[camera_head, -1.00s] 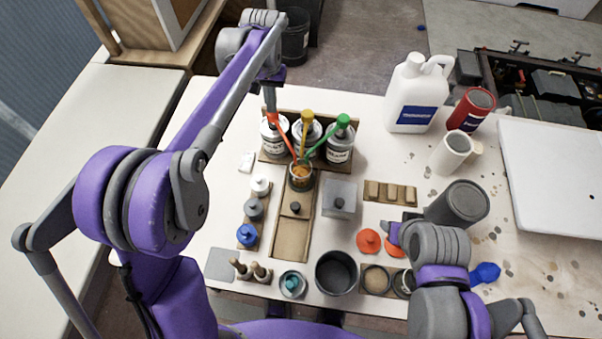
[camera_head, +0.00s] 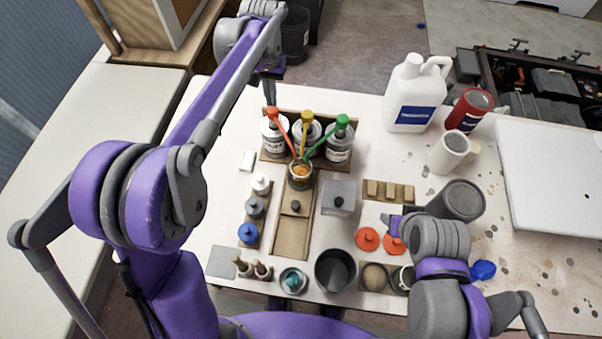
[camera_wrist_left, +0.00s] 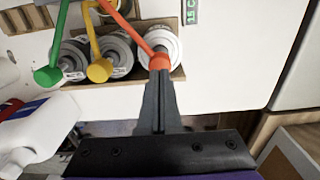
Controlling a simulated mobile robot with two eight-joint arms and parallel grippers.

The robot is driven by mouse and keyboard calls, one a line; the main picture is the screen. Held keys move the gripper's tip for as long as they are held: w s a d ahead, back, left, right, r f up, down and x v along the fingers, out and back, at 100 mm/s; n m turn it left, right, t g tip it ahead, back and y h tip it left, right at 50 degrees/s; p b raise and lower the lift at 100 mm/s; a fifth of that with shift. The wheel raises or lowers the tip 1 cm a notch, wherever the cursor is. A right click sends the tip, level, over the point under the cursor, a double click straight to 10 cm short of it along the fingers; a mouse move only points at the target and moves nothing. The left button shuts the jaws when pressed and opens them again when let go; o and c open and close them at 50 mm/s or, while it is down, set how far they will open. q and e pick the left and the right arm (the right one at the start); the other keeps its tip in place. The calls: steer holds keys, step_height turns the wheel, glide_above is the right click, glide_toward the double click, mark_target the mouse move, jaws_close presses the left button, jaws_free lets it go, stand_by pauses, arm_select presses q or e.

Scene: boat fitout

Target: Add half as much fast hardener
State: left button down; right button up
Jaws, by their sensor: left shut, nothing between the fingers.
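Three pump-topped cans stand in a wooden rack: an orange-pump can (camera_head: 273,142), a yellow-pump can (camera_head: 302,130) and a green-pump can (camera_head: 338,150). Their small labels cannot be read. The orange (camera_head: 281,126), yellow (camera_head: 305,130) and green (camera_head: 329,135) spouts converge over a small cup (camera_head: 301,178) with amber contents. My left gripper (camera_head: 268,98) is shut and empty, just above the orange pump head. In the left wrist view its fingertips (camera_wrist_left: 159,76) overlap the orange knob (camera_wrist_left: 158,62); contact is unclear. My right gripper (camera_head: 392,222) is at lower right, its fingers mostly hidden by the arm.
The cup stands on a wooden board (camera_head: 290,238). Small bottles (camera_head: 254,207) line its left, a grey box (camera_head: 340,195) its right. A dark pot (camera_head: 336,270) is in front. A white jug (camera_head: 408,95) stands right of the rack. A large white panel (camera_head: 550,180) lies far right.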

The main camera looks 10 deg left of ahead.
mark_target(272, 109)
arm_select(q)
steer(key=shift+f+b, duration=1.05)
steer(key=shift+f, duration=1.05)
arm_select(e)
steer(key=f, duration=0.2)
steer(key=shift+s+f, duration=0.3)
steer(key=shift+s, duration=0.1)
arm_select(q)
steer(key=shift+r, duration=0.2)
arm_select(e)
steer(key=shift+r, duration=0.1)
arm_select(q)
steer(key=shift+r+p, duration=1.2)
steer(key=shift+r, duration=0.7)
arm_select(e)
steer(key=shift+w+r, duration=0.25)
steer(key=shift+r, duration=0.45)
steer(key=shift+w+r, duration=0.2)
steer(key=shift+r, duration=0.45)
arm_select(q)
steer(key=shift+r+p, duration=0.3)
steer(key=shift+r, duration=0.35)
steer(key=shift+r+p, duration=0.5)
steer(key=shift+r, duration=0.45)
steer(key=shift+w+f, duration=0.1)
arm_select(e)
steer(key=shift+w+r, duration=0.25)
steer(key=shift+r, duration=0.3)
steer(key=shift+w+r, duration=0.2)
steer(key=shift+r, duration=0.3)
